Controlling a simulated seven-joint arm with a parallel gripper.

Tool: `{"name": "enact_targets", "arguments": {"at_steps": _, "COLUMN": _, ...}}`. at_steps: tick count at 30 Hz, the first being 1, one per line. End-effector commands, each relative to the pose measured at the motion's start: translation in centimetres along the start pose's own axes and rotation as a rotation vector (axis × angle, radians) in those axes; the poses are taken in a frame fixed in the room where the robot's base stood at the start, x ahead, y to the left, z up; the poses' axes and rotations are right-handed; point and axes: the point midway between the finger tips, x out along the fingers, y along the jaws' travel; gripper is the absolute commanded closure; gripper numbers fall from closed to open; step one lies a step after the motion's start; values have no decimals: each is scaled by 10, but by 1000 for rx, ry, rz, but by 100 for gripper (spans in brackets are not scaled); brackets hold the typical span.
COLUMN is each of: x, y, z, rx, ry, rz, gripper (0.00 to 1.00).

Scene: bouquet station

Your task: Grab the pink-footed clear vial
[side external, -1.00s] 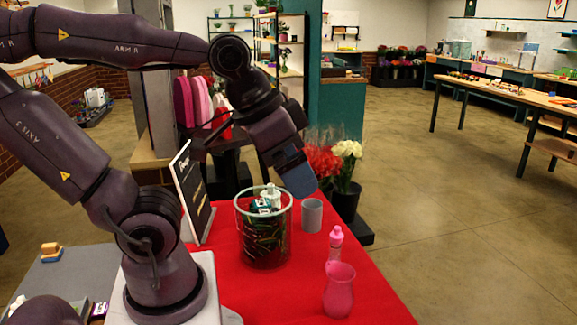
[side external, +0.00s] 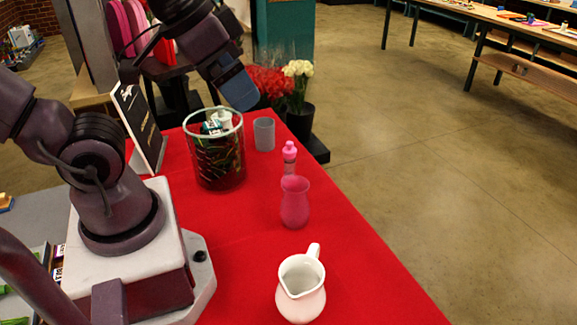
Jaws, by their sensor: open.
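No vial with a plainly visible pink foot shows. A small bottle with a pink top (side external: 289,152) and a paler, pinkish see-through body stands upright on the red table. Its foot is hidden behind the pink vase (side external: 295,203). I cannot tell whether this bottle is the vial. My gripper (side external: 241,92), with blue fingers, is above the table near the rim of the dark see-through bin (side external: 219,165). It is open, points down to the right, and is up and left of the bottle. The gap between its fingers is hard to see.
The bin holds white and green items. A grey cup (side external: 264,134) stands right of it, and a white pitcher (side external: 301,290) stands at the front. A black sign (side external: 138,125) is left of the bin. Red and white flowers (side external: 280,80) stand behind. The red table (side external: 350,250) is clear at right.

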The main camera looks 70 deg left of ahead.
Motion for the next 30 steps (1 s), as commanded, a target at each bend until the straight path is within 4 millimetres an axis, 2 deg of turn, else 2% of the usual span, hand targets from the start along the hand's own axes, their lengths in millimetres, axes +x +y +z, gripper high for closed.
{"name": "enact_targets", "arguments": {"at_steps": 11, "x": 0, "y": 0, "z": 0, "rx": 0, "ry": 0, "rz": 0, "gripper": 9}}
{"name": "enact_targets", "arguments": {"at_steps": 15, "x": 0, "y": 0, "z": 0, "rx": 0, "ry": 0, "rz": 0, "gripper": 38}}
{"name": "enact_targets", "arguments": {"at_steps": 23, "x": 0, "y": 0, "z": 0, "rx": 2, "ry": 0, "rz": 1, "gripper": 38}}
{"name": "enact_targets", "arguments": {"at_steps": 26, "x": 8, "y": 1, "z": -5, "rx": 36, "ry": 2, "rz": 16, "gripper": 38}}
{"name": "enact_targets", "arguments": {"at_steps": 30, "x": 40, "y": 6, "z": -25, "rx": 176, "ry": 22, "rz": 64, "gripper": 38}}
